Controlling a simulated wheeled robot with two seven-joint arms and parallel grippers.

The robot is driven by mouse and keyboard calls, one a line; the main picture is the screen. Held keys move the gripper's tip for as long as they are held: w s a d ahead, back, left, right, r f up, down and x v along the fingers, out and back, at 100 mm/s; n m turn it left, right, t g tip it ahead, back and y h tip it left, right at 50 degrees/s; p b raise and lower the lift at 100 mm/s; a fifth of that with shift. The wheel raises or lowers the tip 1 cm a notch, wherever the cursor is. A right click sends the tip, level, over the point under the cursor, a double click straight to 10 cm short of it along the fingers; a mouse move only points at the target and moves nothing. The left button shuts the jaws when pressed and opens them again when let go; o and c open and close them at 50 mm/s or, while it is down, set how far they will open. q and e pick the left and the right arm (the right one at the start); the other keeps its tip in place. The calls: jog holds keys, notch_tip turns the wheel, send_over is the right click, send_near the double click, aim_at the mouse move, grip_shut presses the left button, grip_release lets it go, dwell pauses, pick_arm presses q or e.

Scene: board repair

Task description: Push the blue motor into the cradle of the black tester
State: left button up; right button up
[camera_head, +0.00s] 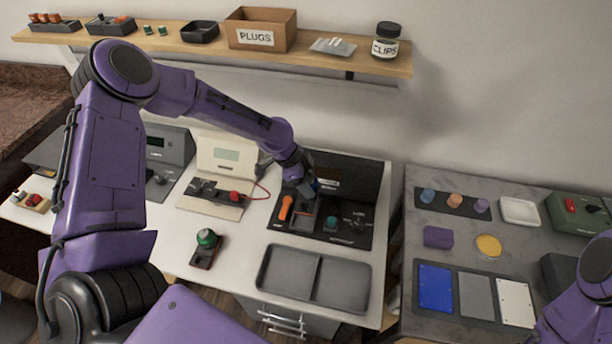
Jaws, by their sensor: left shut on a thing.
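The black tester (352,235) lies on the white bench, with an upright black back panel (350,176), an orange lever (285,208) and a small teal part (331,222) on its face. My left gripper (308,189) is over the tester's upper left part, shut on the blue motor (316,185). Only a small patch of blue shows beside the dark fingers. The wrist hides most of the motor, and I cannot tell whether it touches the cradle. My right arm shows at the lower right corner; its gripper is out of view.
A beige tester (217,150) with a red part stands left of the black tester. A green-topped device (207,240) and an empty grey two-part tray (268,268) lie in front. A wooden shelf (215,52) runs above. A grey table (450,260) with coloured parts stands right.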

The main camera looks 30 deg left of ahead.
pick_arm(q)
jog(key=shift+a+f, duration=0.25)
jog(key=shift+f, duration=0.05)
notch_tip(320, 180, down, 4)
jog(key=b, duration=0.4)
jog(key=shift+f+b, duration=0.35)
jog(key=shift+f, duration=0.25)
jog(key=shift+r, duration=0.15)
jog(key=shift+f+b, duration=0.55)
jog(key=shift+f, duration=0.5)
dwell(1.8)
jog(key=o, duration=1.4)
jog(key=shift+s, duration=0.1)
